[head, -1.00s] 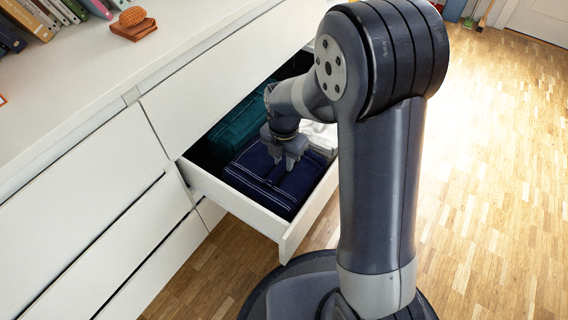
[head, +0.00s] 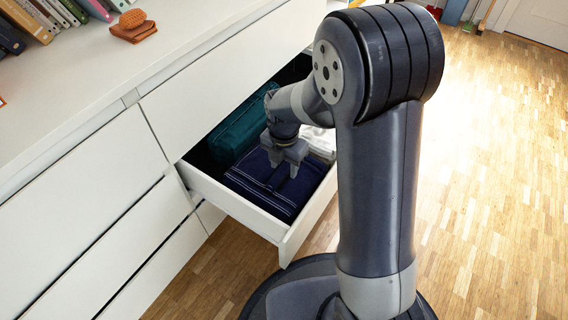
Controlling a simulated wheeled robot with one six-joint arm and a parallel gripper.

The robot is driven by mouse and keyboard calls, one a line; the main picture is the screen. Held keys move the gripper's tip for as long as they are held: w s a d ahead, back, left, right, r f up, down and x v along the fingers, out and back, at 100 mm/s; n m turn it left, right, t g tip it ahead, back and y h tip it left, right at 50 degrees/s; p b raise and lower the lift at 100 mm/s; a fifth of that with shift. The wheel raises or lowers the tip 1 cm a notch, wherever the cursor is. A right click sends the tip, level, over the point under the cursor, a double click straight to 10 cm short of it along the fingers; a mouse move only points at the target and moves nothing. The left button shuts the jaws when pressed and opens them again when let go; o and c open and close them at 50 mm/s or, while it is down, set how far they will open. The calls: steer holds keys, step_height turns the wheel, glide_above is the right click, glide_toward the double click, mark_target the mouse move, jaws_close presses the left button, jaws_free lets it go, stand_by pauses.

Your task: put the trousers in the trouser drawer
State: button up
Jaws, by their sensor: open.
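The open drawer (head: 233,204) is pulled out from the white cabinet and holds folded cloth. A dark navy folded cloth with pale lines (head: 252,188), which may be the trousers, lies flat at the front of the drawer. My gripper (head: 281,174) points down over its middle, with its fingers open and at or just above the cloth. I cannot tell whether they touch it. The gripper and arm hide part of the drawer's right side.
A teal folded item (head: 238,128) lies behind the navy cloth, and white cloth (head: 318,141) lies to the right. Books (head: 55,15) and an orange-brown object (head: 134,27) stand on the cabinet top. The wooden floor (head: 490,200) at right is clear.

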step_height(320, 180, up, 12)
steer(key=p, duration=0.5)
steer(key=shift+r, duration=0.1)
steer(key=shift+c, duration=0.2)
stand_by(0.8)
